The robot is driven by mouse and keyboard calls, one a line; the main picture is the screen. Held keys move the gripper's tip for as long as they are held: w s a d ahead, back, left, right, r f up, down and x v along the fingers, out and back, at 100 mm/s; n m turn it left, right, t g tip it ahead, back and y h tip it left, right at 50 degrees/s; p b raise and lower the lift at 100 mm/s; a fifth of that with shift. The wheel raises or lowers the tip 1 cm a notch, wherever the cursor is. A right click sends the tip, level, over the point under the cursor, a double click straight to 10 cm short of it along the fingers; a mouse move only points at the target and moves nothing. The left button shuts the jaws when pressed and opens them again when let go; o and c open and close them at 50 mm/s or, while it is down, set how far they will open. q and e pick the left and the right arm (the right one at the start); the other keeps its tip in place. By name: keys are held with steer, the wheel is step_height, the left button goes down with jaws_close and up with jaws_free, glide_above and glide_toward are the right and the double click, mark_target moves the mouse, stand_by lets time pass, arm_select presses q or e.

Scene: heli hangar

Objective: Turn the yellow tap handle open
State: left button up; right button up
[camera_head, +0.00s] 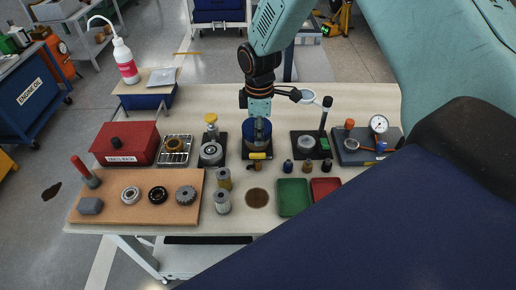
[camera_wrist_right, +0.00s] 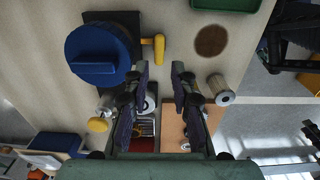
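The yellow tap handle (camera_head: 257,156) is at the front of a blue drum (camera_head: 251,134) on a dark base, near the middle of the bench. In the right wrist view the yellow handle (camera_wrist_right: 159,48) sticks out beside the drum (camera_wrist_right: 92,55), which has a blue bar on top. My right gripper (camera_head: 258,117) hangs over the drum in the head view; its fingertips are hard to make out there. In the wrist view the right gripper (camera_wrist_right: 163,68) is open, its two dark fingers apart with nothing gripped. The handle lies just ahead of them, apparently untouched. My left gripper is not in view.
A red box (camera_head: 125,143) and a brown board (camera_head: 137,202) with rings stand left. Two metal cylinders (camera_head: 223,190), small bottles (camera_head: 288,166) and green and red trays (camera_head: 293,197) lie nearby. A gauge stand (camera_head: 378,126) is at right. A yellow knob (camera_head: 211,119) rises left of the drum.

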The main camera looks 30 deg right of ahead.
mark_target(257, 154)
steer(key=f, duration=0.6)
steer(key=shift+w+a+f+b, duration=0.2)
steer(key=shift+w+f+b, duration=0.05)
steer(key=shift+w+b, duration=0.05)
steer(key=shift+s+f, duration=0.1)
steer(key=shift+f, duration=0.2)
steer(key=shift+s+f, duration=0.1)
steer(key=shift+s, duration=0.05)
steer(key=shift+a, duration=0.1)
steer(key=shift+w, duration=0.2)
steer(key=shift+c, duration=0.6)
jaws_close()
